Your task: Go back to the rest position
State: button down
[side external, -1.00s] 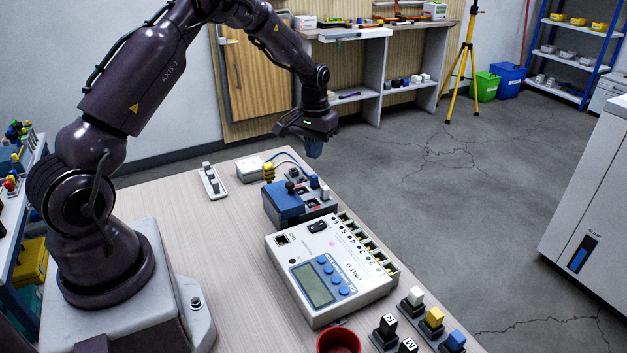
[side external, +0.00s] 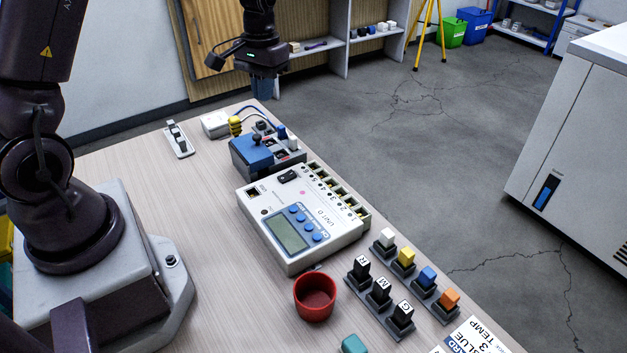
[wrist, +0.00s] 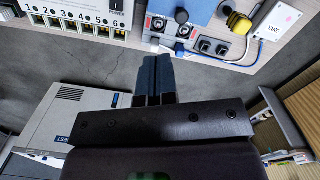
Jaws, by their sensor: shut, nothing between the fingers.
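My gripper (side external: 262,88) hangs in the air beyond the far end of the workbench (side external: 130,190), with its fingers pointing down. In the wrist view its blue fingers (wrist: 152,80) are together, with nothing seen between them. The blue and grey switch box (side external: 262,150) stands on the bench nearer the camera than the gripper. The white meter unit marked UNIT D (side external: 300,215) sits in front of that box, with a row of numbered terminals along one side.
A grey block holder (side external: 178,140) and a white box (side external: 214,124) stand at the back. Bare bench lies left of the meter.

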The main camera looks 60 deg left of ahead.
jog(key=s+d+r+m+t, duration=0.4)
jog(key=s+d+r+t, duration=0.2)
jog(key=s+d+r, duration=0.9)
jog(key=s, duration=0.2)
jog(key=shift+s+r+m, duration=0.35)
jog(key=shift+m, duration=0.05)
